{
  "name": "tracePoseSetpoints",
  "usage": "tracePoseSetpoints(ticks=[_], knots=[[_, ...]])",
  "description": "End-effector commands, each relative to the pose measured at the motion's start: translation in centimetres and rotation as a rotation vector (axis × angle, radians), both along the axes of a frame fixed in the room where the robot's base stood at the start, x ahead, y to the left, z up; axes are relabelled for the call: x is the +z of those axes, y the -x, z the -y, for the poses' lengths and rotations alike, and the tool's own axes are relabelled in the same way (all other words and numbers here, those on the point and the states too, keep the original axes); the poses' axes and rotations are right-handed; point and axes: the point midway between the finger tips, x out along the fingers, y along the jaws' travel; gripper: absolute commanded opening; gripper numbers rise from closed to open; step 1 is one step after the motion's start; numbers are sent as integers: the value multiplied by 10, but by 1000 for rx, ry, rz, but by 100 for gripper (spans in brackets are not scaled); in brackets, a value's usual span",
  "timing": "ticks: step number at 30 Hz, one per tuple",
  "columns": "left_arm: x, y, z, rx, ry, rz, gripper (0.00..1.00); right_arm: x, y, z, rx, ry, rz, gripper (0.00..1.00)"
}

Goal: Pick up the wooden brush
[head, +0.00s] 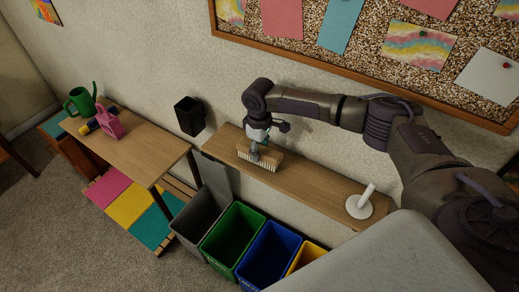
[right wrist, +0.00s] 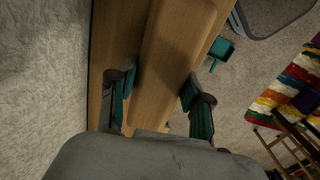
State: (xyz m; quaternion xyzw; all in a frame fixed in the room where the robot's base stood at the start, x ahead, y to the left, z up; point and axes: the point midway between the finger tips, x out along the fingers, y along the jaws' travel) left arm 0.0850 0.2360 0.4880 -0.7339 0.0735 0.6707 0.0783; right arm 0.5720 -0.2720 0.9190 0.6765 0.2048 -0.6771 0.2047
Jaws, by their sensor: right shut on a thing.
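The wooden brush (head: 267,161), a wooden block with pale bristles underneath, is at the left part of the wooden wall shelf (head: 310,186). My right gripper (head: 257,151) reaches down onto it from above and is shut on its block. In the right wrist view the brush's wooden back (right wrist: 178,55) runs between the two teal-padded fingers of the right gripper (right wrist: 160,95). I cannot tell whether the bristles touch the shelf. My left gripper is not in view.
A white holder with an upright rod (head: 360,204) stands on the shelf's right part. Grey, green (head: 232,234), blue (head: 268,254) and yellow bins stand below. A black wall box (head: 189,115) is to the left, beyond it a table (head: 130,146) with watering cans.

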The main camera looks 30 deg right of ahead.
Motion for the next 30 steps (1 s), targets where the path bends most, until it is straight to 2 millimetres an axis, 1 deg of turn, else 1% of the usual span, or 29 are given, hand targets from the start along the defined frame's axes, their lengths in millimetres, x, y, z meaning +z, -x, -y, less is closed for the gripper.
tracePoseSetpoints(ticks=[1, 5, 9, 21, 24, 26, 30], knots=[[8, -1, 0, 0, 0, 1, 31, 8, 0, 0, 0, 0, 0, 11], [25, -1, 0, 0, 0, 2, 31, 22, 0, 0, -1, -2, -1, 11], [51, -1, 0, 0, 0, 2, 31, 45, 0, -1, -1, -1, -1, 11], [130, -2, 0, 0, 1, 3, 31, 75, 49, -4, 1, -1, -3, 11], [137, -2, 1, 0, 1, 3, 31, 84, 72, -6, 3, -1, -2, 11], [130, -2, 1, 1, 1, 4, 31, 83, 80, -7, 3, -2, 1, 11], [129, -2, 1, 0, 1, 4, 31, 93, 97, -9, 2, -1, 1, 11]])
